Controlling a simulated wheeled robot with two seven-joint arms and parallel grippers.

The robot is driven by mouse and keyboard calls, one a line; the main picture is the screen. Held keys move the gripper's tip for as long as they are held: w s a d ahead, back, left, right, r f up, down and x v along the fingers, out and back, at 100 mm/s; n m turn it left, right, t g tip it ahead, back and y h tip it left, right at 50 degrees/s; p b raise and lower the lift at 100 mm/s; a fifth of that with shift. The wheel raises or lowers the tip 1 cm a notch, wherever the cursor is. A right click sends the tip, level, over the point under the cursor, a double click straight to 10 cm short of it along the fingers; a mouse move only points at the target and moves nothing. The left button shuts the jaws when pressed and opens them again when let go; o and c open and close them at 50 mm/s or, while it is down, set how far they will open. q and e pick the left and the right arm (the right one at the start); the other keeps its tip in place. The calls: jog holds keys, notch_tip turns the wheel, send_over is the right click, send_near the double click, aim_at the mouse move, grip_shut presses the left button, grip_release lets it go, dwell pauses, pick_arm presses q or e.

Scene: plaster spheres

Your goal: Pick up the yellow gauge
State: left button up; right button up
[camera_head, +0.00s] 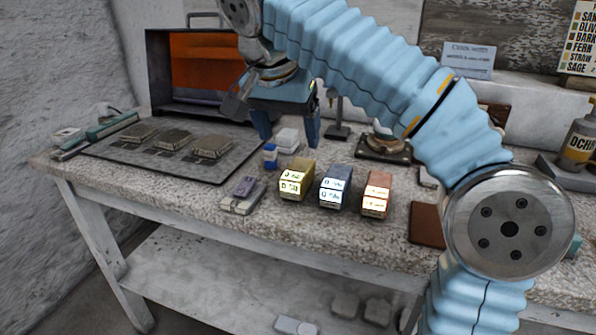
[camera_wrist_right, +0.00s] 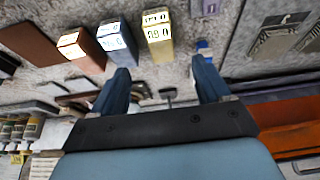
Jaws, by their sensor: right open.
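The yellow gauge (camera_head: 296,180), a small box with lit number displays on its front, stands on the speckled bench at the left end of a row of three. It also shows in the right wrist view (camera_wrist_right: 158,42), upside down and beyond the fingertips. My right gripper (camera_head: 289,132) is open and empty above the bench, behind the yellow gauge and apart from it. In the wrist view its two fingers (camera_wrist_right: 161,72) point toward the gauge row with nothing between them. My left gripper is in neither view.
A grey gauge (camera_head: 335,188) and a copper-coloured gauge (camera_head: 377,194) stand to the right of the yellow one. A purple-grey block (camera_head: 243,195) lies to its left. A small blue-and-white item (camera_head: 270,156) stands close behind. A tray with several slabs (camera_head: 225,172) lies farther left.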

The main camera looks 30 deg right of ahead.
aim_at(297, 169)
jog(key=b+x, duration=0.1)
jog(key=x, duration=0.6)
jog(key=shift+s+b, duration=0.1)
jog(key=shift+b, duration=0.25)
jog(key=b+x, duration=0.1)
jog(key=x, duration=0.4)
jog(key=shift+w+d+f, duration=0.15)
jog(key=shift+w+f, duration=0.05)
jog(key=shift+f, duration=0.05)
jog(key=shift+c, duration=0.2)
jog(key=c, duration=1.1)
jog(key=shift+r, duration=0.1)
jog(key=shift+r, duration=0.1)
